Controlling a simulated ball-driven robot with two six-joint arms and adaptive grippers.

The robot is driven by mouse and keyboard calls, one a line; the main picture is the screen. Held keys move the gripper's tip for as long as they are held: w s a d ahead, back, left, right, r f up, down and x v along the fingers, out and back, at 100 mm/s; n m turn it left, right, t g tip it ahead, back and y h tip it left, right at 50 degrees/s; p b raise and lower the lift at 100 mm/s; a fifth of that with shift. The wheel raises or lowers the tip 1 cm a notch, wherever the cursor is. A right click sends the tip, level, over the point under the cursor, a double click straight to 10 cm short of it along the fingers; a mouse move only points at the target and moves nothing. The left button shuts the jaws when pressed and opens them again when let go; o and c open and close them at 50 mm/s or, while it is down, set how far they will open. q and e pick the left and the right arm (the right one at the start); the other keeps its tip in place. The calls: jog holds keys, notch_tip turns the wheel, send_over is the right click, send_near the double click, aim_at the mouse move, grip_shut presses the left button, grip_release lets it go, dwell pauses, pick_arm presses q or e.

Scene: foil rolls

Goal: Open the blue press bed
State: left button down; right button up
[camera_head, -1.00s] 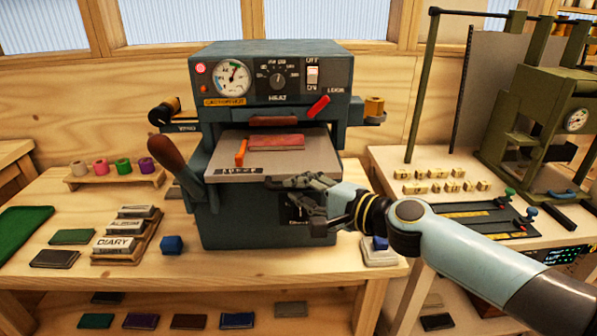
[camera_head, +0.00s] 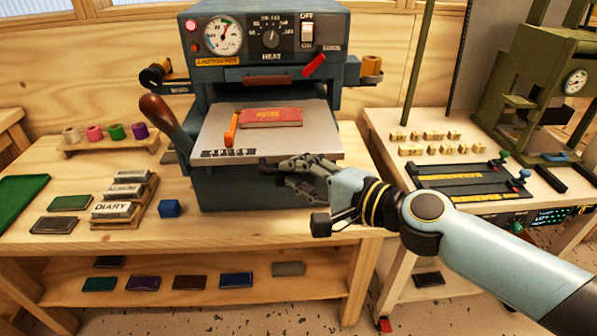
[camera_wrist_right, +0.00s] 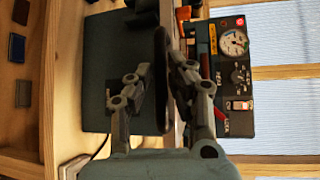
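The blue press (camera_head: 270,80) stands on the wooden table; its grey bed (camera_head: 220,128) sticks out at the front, with a red book (camera_head: 270,117) and an orange piece (camera_head: 232,128) on top. My right gripper (camera_head: 276,172) is at the bed's front edge, right of its middle. In the right wrist view, a dark bar (camera_wrist_right: 162,85) lies between the fingers of my right gripper (camera_wrist_right: 158,72). One finger is close to the bar; a gap shows on the other side. Contact cannot be told. My left gripper is not in view.
A brown-knobbed lever (camera_head: 163,112) stands at the press's left. A blue cube (camera_head: 169,208) and a rack of type blocks (camera_head: 125,200) are left of the press. A second table with a green press (camera_head: 530,90) stands to the right.

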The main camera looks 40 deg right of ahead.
jog(key=shift+o, duration=1.3)
jog(key=shift+r, duration=0.7)
jog(key=o, duration=0.8)
notch_tip(320, 180, up, 6)
jog(key=shift+w, duration=0.3)
jog(key=shift+s+r, duration=0.2)
jog(key=shift+r, duration=0.35)
jog(key=shift+s+r, duration=0.15)
jog(key=shift+r, duration=0.4)
jog(key=c, duration=0.8)
jog(key=shift+w+r, duration=0.15)
jog(key=shift+r, duration=0.1)
jog(key=shift+f, duration=0.15)
